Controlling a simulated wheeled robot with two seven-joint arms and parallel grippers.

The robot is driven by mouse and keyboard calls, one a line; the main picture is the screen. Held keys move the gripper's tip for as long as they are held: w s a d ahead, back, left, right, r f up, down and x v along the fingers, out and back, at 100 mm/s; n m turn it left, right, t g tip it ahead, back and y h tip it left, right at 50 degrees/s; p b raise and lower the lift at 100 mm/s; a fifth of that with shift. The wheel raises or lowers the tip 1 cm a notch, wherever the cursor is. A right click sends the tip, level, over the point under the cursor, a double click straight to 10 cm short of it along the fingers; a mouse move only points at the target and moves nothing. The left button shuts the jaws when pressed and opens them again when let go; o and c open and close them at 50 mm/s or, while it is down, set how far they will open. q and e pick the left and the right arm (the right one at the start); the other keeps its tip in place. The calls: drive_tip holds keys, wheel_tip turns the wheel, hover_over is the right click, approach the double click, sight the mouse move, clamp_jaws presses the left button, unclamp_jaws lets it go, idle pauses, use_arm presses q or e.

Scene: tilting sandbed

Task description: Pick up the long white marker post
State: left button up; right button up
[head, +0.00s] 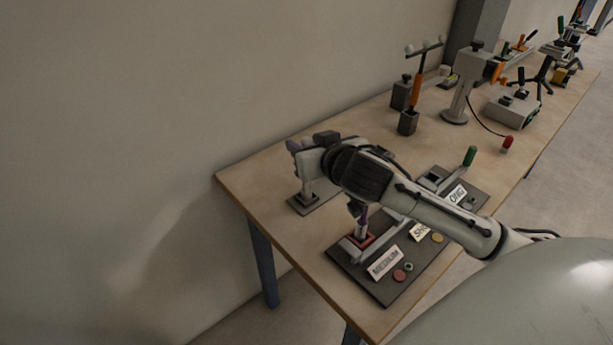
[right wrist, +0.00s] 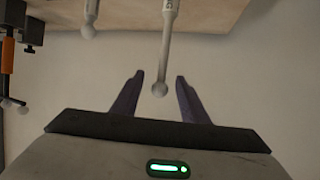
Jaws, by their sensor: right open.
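The long white marker post (right wrist: 165,45) comes down from the top edge of the right wrist view and ends in a round ball tip. My right gripper (right wrist: 160,78) is open, with its dark purple fingers on either side of the ball in the picture. Clear gaps show on both sides; I cannot tell how deep the post lies between them. A second white post (right wrist: 90,15) with a ball tip shows to the left. In the head view my right gripper (head: 293,145) is over the table's far left end, where my arm hides much. My left gripper is not in view.
The wooden table (head: 245,172) holds a dark board with MEDIUM (head: 384,262) and LONG (head: 457,195) labels and a green-tipped lever (head: 469,156). An orange tool (head: 416,90) with a balled crossbar and a grey stand (head: 461,98) are farther back. A wall runs along the left.

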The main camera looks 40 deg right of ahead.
clamp_jaws()
drive_tip(key=shift+r, duration=0.15)
